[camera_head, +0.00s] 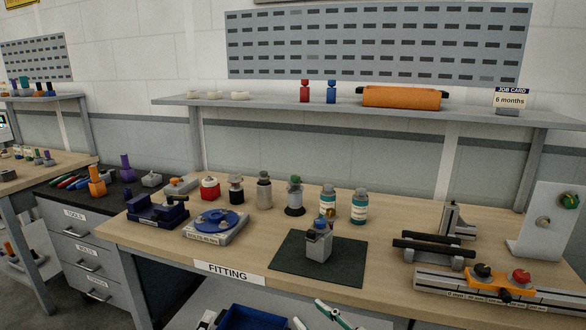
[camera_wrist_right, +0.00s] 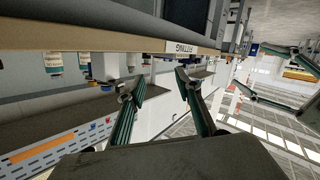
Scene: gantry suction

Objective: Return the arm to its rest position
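My right gripper (camera_head: 314,315) shows at the bottom edge of the head view, low in front of the bench's front edge, with only its fingertips in view. In the right wrist view my right gripper (camera_wrist_right: 155,88) has its two dark green fingers spread apart, with nothing between them. My left gripper (camera_wrist_right: 268,75) appears at the right of the right wrist view, its green fingers apart and empty. I cannot make it out clearly in the head view. The workbench (camera_head: 130,238) carries a small grey block with a blue top (camera_head: 318,244) on a dark mat (camera_head: 285,265).
A blue bin (camera_head: 245,318) sits below the bench front. A blue turntable fixture (camera_head: 215,224), several bottles (camera_head: 328,200) and an orange-topped fixture (camera_head: 500,283) stand on the bench. A shelf (camera_head: 270,102) runs above it. A drawer cabinet (camera_head: 85,240) stands left.

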